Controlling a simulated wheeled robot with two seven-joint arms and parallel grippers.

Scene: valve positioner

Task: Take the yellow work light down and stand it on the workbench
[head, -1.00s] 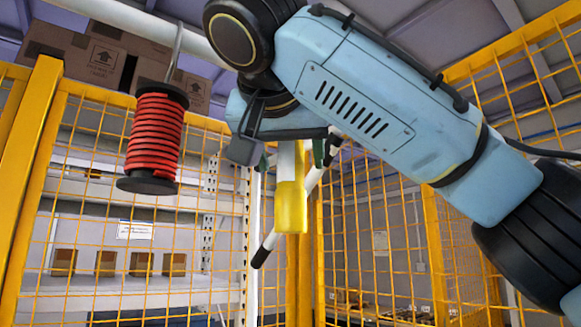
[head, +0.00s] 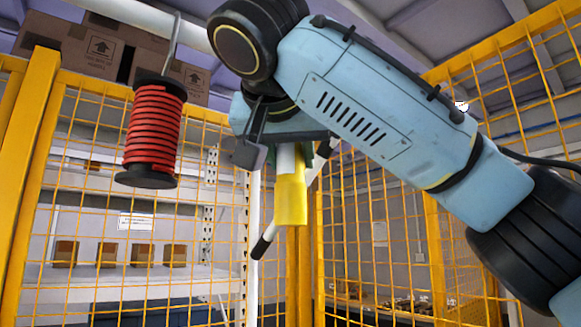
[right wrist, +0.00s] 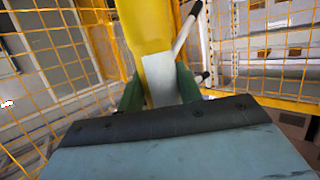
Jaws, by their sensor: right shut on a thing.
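The yellow work light (head: 291,200) is in the middle of the head view, with its yellow part downward and a white section above it. My right gripper (head: 293,155) is shut on the white section. Part of this grip is hidden by the gripper body. In the right wrist view, the green fingers of my right gripper (right wrist: 160,90) stand on both sides of the white section, and the yellow part of the work light (right wrist: 146,25) extends beyond them. My left gripper is not in view. No workbench can be clearly made out.
A red cable spool (head: 153,130) hangs from a hook at left. A white rod with a black end (head: 266,240) slants close beside the light. Yellow mesh fencing (head: 100,215) stands behind. Cardboard boxes (head: 95,50) sit high at left, behind a white pipe (head: 140,18).

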